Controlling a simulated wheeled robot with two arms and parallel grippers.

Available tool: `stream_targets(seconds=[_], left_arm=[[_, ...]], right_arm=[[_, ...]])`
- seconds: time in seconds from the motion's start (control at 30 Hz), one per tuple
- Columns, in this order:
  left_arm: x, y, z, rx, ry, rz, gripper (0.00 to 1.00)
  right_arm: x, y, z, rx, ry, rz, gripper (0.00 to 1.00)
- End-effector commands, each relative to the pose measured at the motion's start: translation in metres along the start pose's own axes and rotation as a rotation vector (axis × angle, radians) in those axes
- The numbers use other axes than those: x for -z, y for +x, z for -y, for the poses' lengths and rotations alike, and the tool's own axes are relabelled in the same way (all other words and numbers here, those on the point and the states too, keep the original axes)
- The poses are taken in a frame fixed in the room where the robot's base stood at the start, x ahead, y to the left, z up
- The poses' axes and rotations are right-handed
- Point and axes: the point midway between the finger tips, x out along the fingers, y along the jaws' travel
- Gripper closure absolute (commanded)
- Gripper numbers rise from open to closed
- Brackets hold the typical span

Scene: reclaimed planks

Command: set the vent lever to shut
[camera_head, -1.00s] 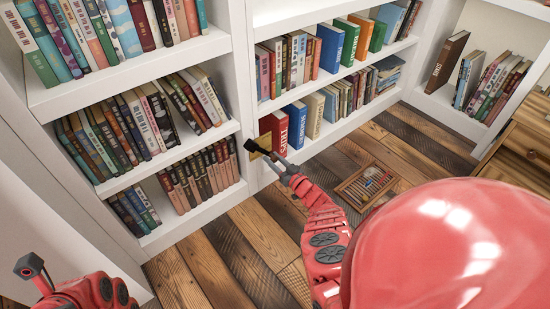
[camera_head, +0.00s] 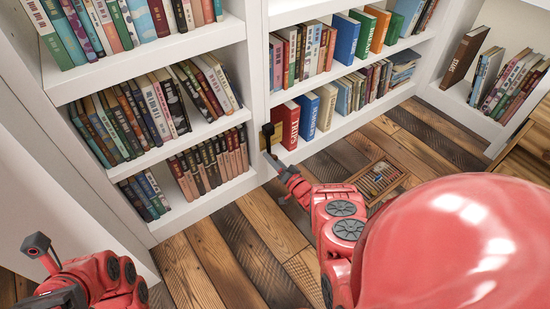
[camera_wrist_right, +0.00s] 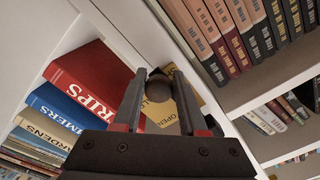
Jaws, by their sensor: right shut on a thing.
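The vent lever's round dark knob (camera_wrist_right: 158,88) sits between the two fingers of my right gripper (camera_wrist_right: 160,82) in the right wrist view. Behind it is a yellow plate (camera_wrist_right: 163,120) with the word OPEN near its lower end. The plate is on the white bookcase and shows small in the head view (camera_head: 279,127), beside my right gripper (camera_head: 268,133). My right gripper is shut on the lever knob. The lever's shaft and pointing direction are hidden. My left gripper (camera_head: 38,246) is at the lower left of the head view, away from the lever; its jaws are unclear.
A red book (camera_head: 285,125) and a blue book (camera_head: 307,116) stand on the shelf close to the plate. More books fill the left bookcase shelves. The floor before the bookcase is mostly clear.

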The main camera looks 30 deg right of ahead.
Motion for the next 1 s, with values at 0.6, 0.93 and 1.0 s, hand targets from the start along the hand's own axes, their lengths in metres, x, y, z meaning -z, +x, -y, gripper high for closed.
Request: stream_targets(seconds=[0.6,0.93,1.0], left_arm=[[-0.0002,0.0001,-0.0002,-0.001,0.0,0.001,0.5],[-0.0001,-0.0001,-0.0001,-0.001,0.0,0.001,0.5],[-0.0005,-0.0004,-0.0003,-0.002,0.001,0.004,0.5]], right_arm=[[0.0032,0.0003,0.0008,-0.001,0.028,-0.009,0.5],[0.0002,0.0002,0.0014,0.0,0.028,-0.003,0.31],[0.0,-0.0001,0.0016,0.0,0.028,-0.003,0.31]])
